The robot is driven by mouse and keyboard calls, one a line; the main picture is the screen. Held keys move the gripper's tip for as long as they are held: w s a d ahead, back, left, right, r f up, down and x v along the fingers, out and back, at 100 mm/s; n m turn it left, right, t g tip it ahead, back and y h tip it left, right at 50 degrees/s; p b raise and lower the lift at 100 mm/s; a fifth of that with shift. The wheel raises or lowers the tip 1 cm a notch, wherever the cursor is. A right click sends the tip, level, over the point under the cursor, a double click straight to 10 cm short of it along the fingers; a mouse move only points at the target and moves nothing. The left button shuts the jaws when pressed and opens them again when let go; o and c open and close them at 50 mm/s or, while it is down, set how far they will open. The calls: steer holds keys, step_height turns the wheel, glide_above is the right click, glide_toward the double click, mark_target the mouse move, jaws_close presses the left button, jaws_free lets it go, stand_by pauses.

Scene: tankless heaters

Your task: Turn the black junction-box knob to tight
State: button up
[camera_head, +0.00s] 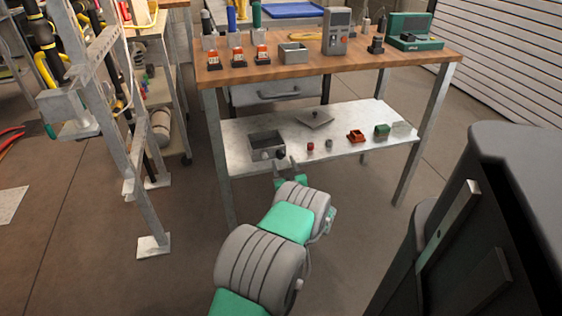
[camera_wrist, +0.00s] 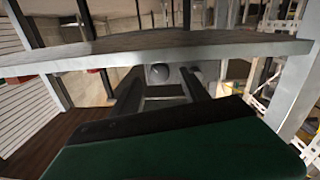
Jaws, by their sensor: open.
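The grey open-topped junction box (camera_head: 267,137) sits at the left front of the metal lower shelf. A black knob (camera_head: 281,154) is on its front side, right of a pale round fitting (camera_head: 265,155). My gripper (camera_head: 284,163) is open, reaching from the front right up to the knob. In the wrist view my gripper (camera_wrist: 160,80) has its dark fingers spread. A pale round fitting (camera_wrist: 159,72) shows between them, and a dark round part (camera_wrist: 196,74) shows by the right finger. I cannot tell whether a finger touches the knob.
The lower shelf (camera_head: 240,134) also holds a grey lid (camera_head: 315,119) and several small parts to the right. The wooden tabletop (camera_head: 290,70) overhangs it. A table leg (camera_head: 219,160) stands left of my gripper, and a metal frame (camera_head: 130,190) stands further left.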

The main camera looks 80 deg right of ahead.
mark_target(281, 157)
steer(key=x, duration=0.3)
steer(key=shift+w+d, duration=0.1)
steer(key=shift+d, duration=0.05)
steer(key=shift+c, duration=0.2)
jaws_close()
